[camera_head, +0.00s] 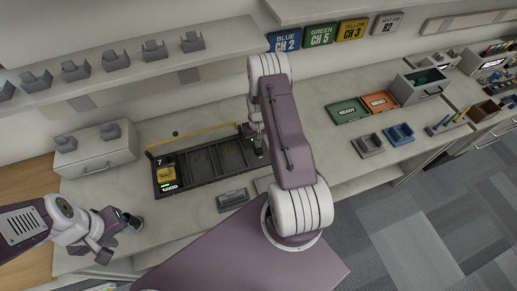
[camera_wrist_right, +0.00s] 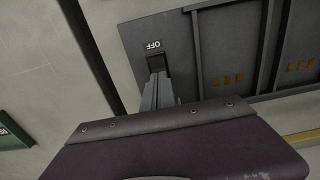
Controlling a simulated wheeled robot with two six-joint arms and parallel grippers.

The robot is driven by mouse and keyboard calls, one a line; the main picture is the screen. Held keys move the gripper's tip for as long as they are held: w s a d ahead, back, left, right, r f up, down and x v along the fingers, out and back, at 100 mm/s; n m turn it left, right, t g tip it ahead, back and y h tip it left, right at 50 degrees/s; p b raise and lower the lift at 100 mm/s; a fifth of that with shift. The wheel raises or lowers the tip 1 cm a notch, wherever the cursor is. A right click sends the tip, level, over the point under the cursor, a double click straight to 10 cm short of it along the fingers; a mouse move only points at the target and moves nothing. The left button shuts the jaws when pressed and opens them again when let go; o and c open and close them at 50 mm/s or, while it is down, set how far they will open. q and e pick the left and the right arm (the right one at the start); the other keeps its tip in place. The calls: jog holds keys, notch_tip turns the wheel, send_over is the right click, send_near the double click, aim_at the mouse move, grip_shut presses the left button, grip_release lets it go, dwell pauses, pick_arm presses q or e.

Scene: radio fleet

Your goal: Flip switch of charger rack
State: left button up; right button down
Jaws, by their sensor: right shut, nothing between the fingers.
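The dark charger rack (camera_head: 205,182) lies on the counter. A yellow radio sits in its left bay; the other bays look empty. In the right wrist view the rack's end panel (camera_wrist_right: 190,62) carries a small black switch (camera_wrist_right: 155,62) beside an upside-down OFF label. My right gripper (camera_wrist_right: 157,80) is shut and empty, its tips right at the switch; I cannot tell if they touch it. My left gripper (camera_head: 122,238) is open and empty, left of and nearer than the rack.
A drawer box (camera_head: 95,155) stands left of the rack, below a shelf (camera_head: 130,70) with several grey holders. Small dark trays (camera_head: 232,198) lie in front of the rack. Green (camera_head: 347,112) and orange (camera_head: 379,102) trays are to the right. The counter between is clear.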

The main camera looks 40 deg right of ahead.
notch_tip(320, 180, up, 6)
jog(key=p, duration=0.3)
jog(key=shift+p, duration=0.35)
jog(key=s+a+r+n+b, duration=0.25)
jog(key=a+r+b, duration=0.25)
jog(key=a+r, duration=0.4)
jog(key=s+a+r+t+b, duration=0.1)
jog(key=s+a+r+b, duration=0.2)
jog(key=s+a, duration=0.5)
jog(key=s+n, duration=0.1)
jog(key=s, duration=0.2)
jog(key=shift+a+r, duration=0.2)
